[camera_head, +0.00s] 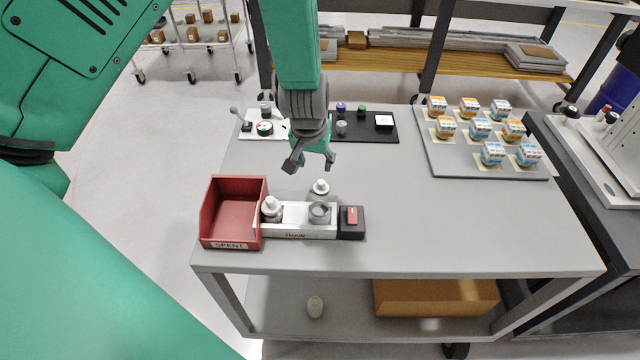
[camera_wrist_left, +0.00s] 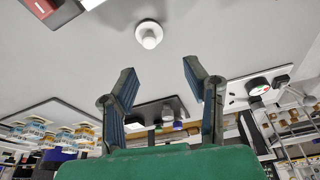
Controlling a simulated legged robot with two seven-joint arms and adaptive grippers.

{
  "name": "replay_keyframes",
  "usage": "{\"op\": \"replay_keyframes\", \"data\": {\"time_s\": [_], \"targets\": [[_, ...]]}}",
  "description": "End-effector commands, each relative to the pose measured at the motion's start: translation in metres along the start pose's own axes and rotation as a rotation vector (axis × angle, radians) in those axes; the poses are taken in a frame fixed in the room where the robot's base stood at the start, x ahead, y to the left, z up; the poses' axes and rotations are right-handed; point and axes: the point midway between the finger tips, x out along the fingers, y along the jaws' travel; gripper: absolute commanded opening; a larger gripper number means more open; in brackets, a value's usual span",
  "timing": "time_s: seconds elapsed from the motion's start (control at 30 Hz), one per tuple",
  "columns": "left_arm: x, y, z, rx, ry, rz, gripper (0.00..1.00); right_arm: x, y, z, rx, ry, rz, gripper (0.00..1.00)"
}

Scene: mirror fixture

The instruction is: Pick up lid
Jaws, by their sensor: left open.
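A small white lid with a round knob (camera_head: 321,187) lies on the grey table top, just behind the white THAW block (camera_head: 295,234). It also shows in the left wrist view as a white disc with a knob (camera_wrist_left: 149,35), beyond the fingertips. My left gripper (camera_head: 311,164) is open and empty, pointing down above the table a little behind the lid. Its two spread fingers show in the left wrist view (camera_wrist_left: 160,70). In the block, an open round well or cup (camera_head: 319,213) is at the right, and a white-knobbed lidded piece (camera_head: 271,207) is at the left. My right gripper is not in view.
A red SPENT bin (camera_head: 219,218) stands left of the block, and a black box with a red switch (camera_head: 352,222) right of it. A dark mat (camera_head: 372,132) with small items lies behind. A grey tray (camera_head: 460,158) holds several small boxes. The table's middle right is clear.

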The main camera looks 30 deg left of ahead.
Motion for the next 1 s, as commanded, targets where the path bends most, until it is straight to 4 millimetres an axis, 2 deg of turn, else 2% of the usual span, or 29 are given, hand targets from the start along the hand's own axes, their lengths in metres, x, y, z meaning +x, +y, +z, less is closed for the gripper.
{"op": "replay_keyframes", "data": {"time_s": [0.03,0.1,0.37,0.6,0.7,0.93,0.97,1.0], "targets": [[0.011,0.002,0.001,0.0,-0.002,-0.001,0.41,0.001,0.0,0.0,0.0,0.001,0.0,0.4],[0.02,0.003,0.001,0.001,-0.002,-0.002,0.41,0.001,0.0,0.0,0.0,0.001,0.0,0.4],[0.039,0.001,0.004,0.001,-0.002,0.001,0.41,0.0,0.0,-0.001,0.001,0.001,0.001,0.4],[0.075,0.003,0.008,-0.002,-0.002,0.002,0.41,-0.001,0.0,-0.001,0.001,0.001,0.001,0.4],[0.082,0.003,0.009,-0.001,-0.001,0.001,0.41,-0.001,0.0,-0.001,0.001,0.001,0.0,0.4],[0.082,0.005,0.009,0.001,0.002,0.0,0.41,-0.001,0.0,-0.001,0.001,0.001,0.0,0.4],[0.082,0.006,0.009,0.001,0.002,-0.001,0.34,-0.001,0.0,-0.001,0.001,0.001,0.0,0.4],[0.082,0.006,0.009,0.002,0.002,-0.001,0.22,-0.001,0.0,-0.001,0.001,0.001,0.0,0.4]]}}
